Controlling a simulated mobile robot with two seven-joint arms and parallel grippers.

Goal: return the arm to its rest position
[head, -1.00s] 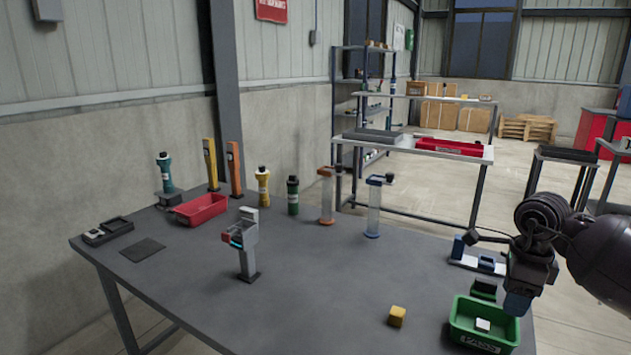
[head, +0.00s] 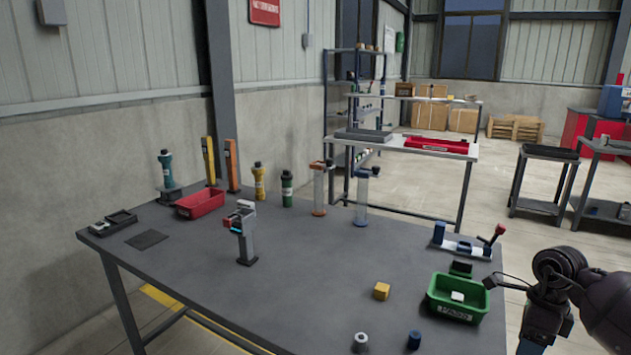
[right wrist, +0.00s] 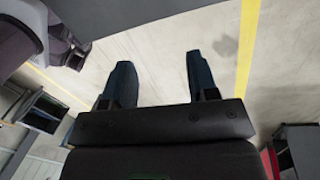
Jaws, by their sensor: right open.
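My right arm comes in from the right edge of the head view. Its gripper (head: 541,343) hangs off the right side of the table, and its lower end is cut off or hard to make out there. In the right wrist view the right gripper (right wrist: 160,82) has its two dark fingers apart with nothing between them. Bare concrete floor with a yellow line shows beyond the fingers. My left gripper is not in view.
The table (head: 300,270) is left of my right arm. Nearest on it are a green bin (head: 455,312) with a white piece inside, a blue-and-white fixture (head: 460,246), a yellow block (head: 381,291), a white ring-like part (head: 360,342) and a dark blue cylinder (head: 414,340).

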